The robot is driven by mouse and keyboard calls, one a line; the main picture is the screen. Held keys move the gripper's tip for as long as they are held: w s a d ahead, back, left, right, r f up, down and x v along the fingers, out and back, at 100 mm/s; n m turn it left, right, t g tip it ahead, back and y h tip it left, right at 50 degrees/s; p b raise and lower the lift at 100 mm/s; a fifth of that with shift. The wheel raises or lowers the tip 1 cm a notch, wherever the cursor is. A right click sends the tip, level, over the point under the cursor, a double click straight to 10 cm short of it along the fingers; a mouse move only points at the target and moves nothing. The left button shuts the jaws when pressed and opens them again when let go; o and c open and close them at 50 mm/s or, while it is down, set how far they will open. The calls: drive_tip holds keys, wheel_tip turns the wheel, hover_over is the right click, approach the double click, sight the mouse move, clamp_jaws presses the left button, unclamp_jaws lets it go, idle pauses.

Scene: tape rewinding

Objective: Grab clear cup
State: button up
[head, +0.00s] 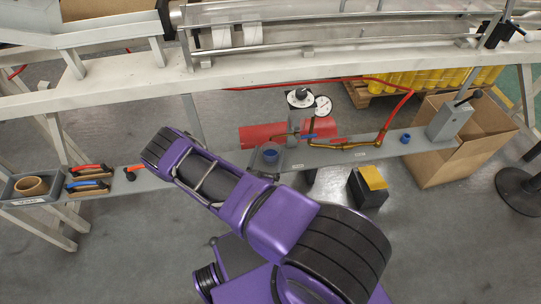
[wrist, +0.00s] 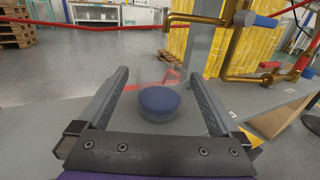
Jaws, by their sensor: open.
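The clear cup (head: 270,153) stands on the narrow grey shelf (head: 325,155) in the head view, with something blue showing in it. In the wrist view the cup (wrist: 160,112) is between my two fingers, and its clear wall is hard to make out around the rounded blue shape. My gripper (wrist: 159,75) is open, with one grey finger on each side of the cup. A gap shows between each finger and the blue shape. In the head view my purple arm hides most of the gripper.
Behind the cup are a red cylinder (head: 262,136), a gauge (head: 322,105) and a brass pipe (head: 358,144). A small blue item (head: 405,138) and a grey lever box (head: 449,121) are farther right. Pliers (head: 88,185) and a tape roll (head: 31,186) lie left. A white rail runs above.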

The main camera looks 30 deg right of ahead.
sight(272, 144)
drive_tip(key=shift+x, duration=2.65)
drive_tip(key=shift+s+d, duration=0.15)
drive_tip(key=c, duration=1.4)
drive_tip(key=shift+r, duration=0.1)
